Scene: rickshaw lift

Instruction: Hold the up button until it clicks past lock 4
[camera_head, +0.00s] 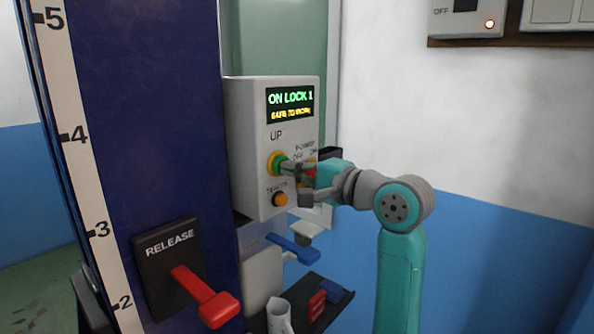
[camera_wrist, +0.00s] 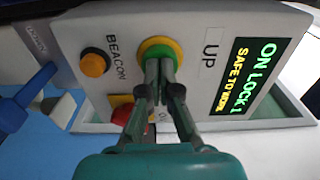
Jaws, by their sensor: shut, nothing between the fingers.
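The green UP button (camera_head: 276,164) with a yellow ring is on the grey control box (camera_head: 247,140); it also shows in the wrist view (camera_wrist: 158,47). My gripper (camera_head: 287,166) is shut and empty, its fingertips (camera_wrist: 159,68) at the lower part of the button face. I cannot tell whether they touch or press it. The display (camera_head: 290,104) reads "ON LOCK 1" and "SAFE TO WORK"; it is also legible in the wrist view (camera_wrist: 245,75). The white scale (camera_head: 88,175) on the blue column shows numbers 2 to 5.
An orange BEACON button (camera_head: 280,199) sits below UP. A red power control (camera_wrist: 122,108) is partly hidden by my gripper. A red RELEASE lever (camera_head: 208,298) sticks out of the column.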

